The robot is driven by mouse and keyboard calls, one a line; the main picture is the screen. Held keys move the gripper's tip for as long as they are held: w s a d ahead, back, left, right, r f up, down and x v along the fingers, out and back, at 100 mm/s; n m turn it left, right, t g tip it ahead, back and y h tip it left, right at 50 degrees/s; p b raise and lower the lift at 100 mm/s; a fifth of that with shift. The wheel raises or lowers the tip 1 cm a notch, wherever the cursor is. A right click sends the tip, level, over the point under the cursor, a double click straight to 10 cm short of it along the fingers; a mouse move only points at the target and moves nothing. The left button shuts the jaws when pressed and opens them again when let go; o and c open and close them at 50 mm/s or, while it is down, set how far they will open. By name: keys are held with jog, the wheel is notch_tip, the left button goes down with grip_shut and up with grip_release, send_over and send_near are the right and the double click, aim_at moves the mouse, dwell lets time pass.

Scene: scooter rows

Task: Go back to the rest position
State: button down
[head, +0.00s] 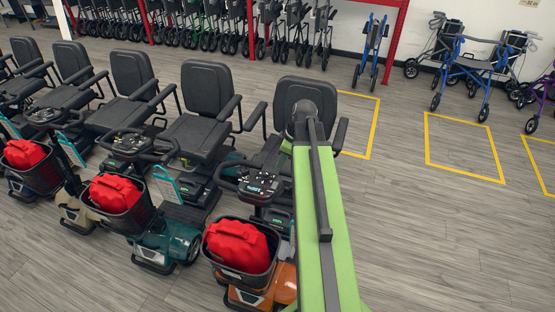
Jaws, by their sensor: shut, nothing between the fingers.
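My green arm (325,220) with a dark bar along it extends from the bottom edge up the middle of the head view. It ends near a dark rounded part (306,108) in front of a scooter seat. My gripper itself does not show in this view. What lies directly behind my arm is hidden, including part of the nearest scooter.
Mobility scooters stand in a row at left. Red bags sit in front baskets, the nearest bag (238,244) on an orange scooter (281,287). Folded walkers line the back by a red rack (394,40). A blue rollator (475,67) stands at right. The floor (440,240) at right is clear.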

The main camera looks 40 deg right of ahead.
jog(key=shift+p+v, duration=0.35)
jog(key=shift+v, duration=0.65)
jog(key=shift+a+f, duration=0.1)
jog(key=shift+a, duration=0.1)
jog(key=w+a+f+n+g+b, duration=0.1)
jog(key=w+a+f+n+b, duration=0.15)
jog(key=a, duration=0.65)
jog(key=w+a+f+n+b, duration=0.1)
jog(key=w+a+f+b, duration=0.25)
jog(key=a, duration=0.55)
jog(key=s+a+f+m+h+b, duration=0.1)
jog(key=s+a+f+m, duration=0.1)
jog(key=a+m, duration=0.3)
jog(key=s+a+f+m+g+h+b, duration=0.1)
jog(key=s+a+f+m+b, duration=0.1)
jog(key=s+a+m, duration=0.2)
jog(key=a+m, duration=0.1)
jog(key=a, duration=0.2)
jog(key=shift+m+g, duration=0.3)
jog(key=shift+m, duration=0.05)
